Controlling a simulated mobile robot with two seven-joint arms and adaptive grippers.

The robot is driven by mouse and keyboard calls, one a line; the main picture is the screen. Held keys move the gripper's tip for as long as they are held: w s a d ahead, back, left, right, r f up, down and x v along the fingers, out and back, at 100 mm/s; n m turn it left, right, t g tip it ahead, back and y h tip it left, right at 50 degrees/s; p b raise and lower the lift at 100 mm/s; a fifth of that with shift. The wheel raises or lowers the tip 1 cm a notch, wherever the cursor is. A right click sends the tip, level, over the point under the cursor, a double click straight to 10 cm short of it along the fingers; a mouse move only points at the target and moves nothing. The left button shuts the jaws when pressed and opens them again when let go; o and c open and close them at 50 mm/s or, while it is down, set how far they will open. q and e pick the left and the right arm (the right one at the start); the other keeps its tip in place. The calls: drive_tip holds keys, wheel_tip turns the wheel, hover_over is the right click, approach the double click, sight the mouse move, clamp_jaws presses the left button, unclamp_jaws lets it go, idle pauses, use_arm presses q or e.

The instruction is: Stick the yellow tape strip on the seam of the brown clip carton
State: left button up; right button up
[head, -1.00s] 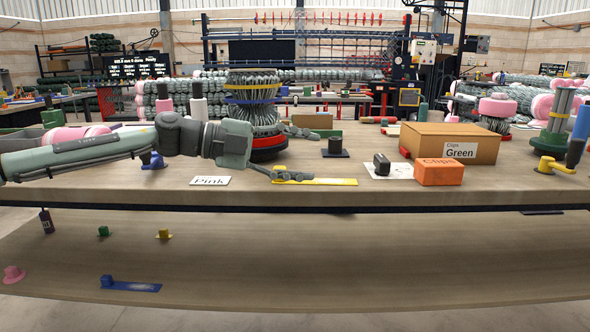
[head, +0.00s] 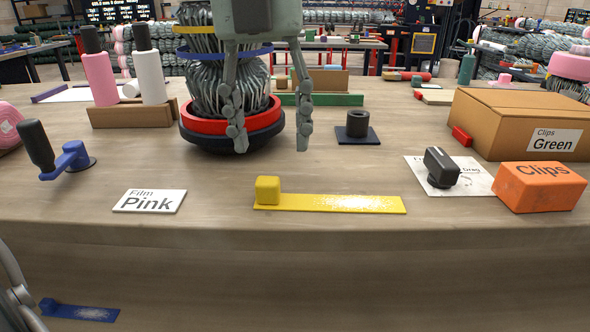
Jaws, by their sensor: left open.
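The yellow tape strip (head: 340,203) lies flat near the table's front edge, with a raised yellow block (head: 267,190) at its left end. The brown clip carton (head: 480,118) stands at the right, labelled "Clips Green"; I cannot make out its seam. My left gripper (head: 270,146) hangs fingers down from the top of the head view, open and empty. In the picture its fingertips are above the yellow block, apart from it, in front of the wire bundle on the red and black base (head: 200,135).
An orange clips box (head: 540,187) and a black tool on a white sheet (head: 440,168) are near the carton. A black holder (head: 357,128) stands behind the strip. A "Film Pink" card (head: 150,201) and a blue crank (head: 68,160) are at left. Table around the strip is clear.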

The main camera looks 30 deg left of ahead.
sight(268, 179)
use_arm(q)
drive_tip(key=shift+a, duration=0.3)
drive_tip(key=shift+a+f+y, duration=0.15)
drive_tip(key=shift+f+y, duration=0.1)
drive_tip(key=shift+y, duration=0.05)
wheel_tip(268, 179, down, 7)
drive_tip(key=shift+s+r, duration=0.1)
drive_tip(key=shift+s, duration=0.05)
drive_tip(key=shift+c, duration=0.2)
drive_tip(key=c, duration=1)
use_arm(e)
drive_tip(key=shift+w+a+f, duration=0.25)
drive_tip(key=shift+w+f, duration=0.05)
use_arm(q)
wheel_tip(268, 179, up, 9)
drive_tip(key=shift+r, duration=0.4)
use_arm(e)
drive_tip(key=shift+s+f, duration=0.3)
drive_tip(key=shift+f, duration=0.1)
